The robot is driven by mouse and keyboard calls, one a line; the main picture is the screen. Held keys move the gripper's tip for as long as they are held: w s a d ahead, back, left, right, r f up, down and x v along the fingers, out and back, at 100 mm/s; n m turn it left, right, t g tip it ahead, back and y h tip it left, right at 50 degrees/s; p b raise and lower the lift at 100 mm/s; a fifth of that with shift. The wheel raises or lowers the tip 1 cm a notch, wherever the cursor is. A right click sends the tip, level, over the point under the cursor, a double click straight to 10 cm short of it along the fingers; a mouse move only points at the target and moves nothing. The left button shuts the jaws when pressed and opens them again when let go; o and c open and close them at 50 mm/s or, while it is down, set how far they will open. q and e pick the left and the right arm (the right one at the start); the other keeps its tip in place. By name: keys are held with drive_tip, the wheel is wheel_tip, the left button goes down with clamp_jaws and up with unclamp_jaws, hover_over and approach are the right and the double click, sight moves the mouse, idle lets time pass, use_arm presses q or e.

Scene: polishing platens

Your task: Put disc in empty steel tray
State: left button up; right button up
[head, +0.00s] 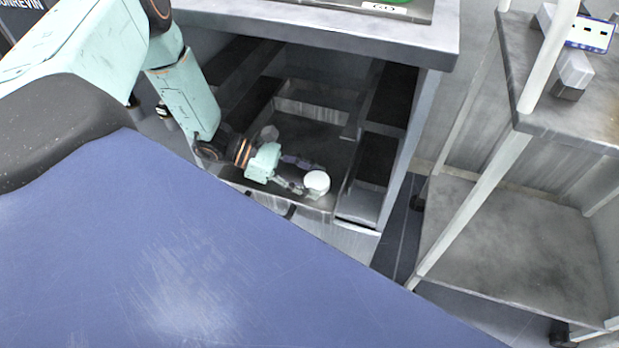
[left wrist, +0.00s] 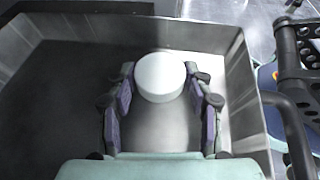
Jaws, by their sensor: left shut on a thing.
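A white round disc (head: 317,182) is held in the fingers of my left gripper (head: 303,185), over a steel tray (head: 335,230) in the open bay under the bench. In the left wrist view the disc (left wrist: 160,76) sits between the two fingertips (left wrist: 160,82), with a finger on each side. The tray's metal walls (left wrist: 75,28) rise around it, and no other object shows on the visible tray floor. I cannot tell how far the disc is above the floor. My right gripper is not in view.
The bench top (head: 300,27) overhangs the bay, and a narrow divided section (head: 360,205) lies right of the tray. A metal shelf rack (head: 520,240) stands at the right, with a small grey block (head: 573,72) and a label card (head: 590,34) on top.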

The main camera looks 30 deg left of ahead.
use_arm(q)
drive_tip(key=o, duration=1.2)
drive_tip(key=p+v, duration=0.4)
drive_tip(key=v, duration=0.7)
drive_tip(key=shift+w+a+r+p, duration=0.1)
drive_tip(key=shift+r+p, duration=0.15)
drive_tip(key=shift+p, duration=0.15)
drive_tip(key=shift+s+a, duration=0.2)
drive_tip(key=shift+a, duration=0.2)
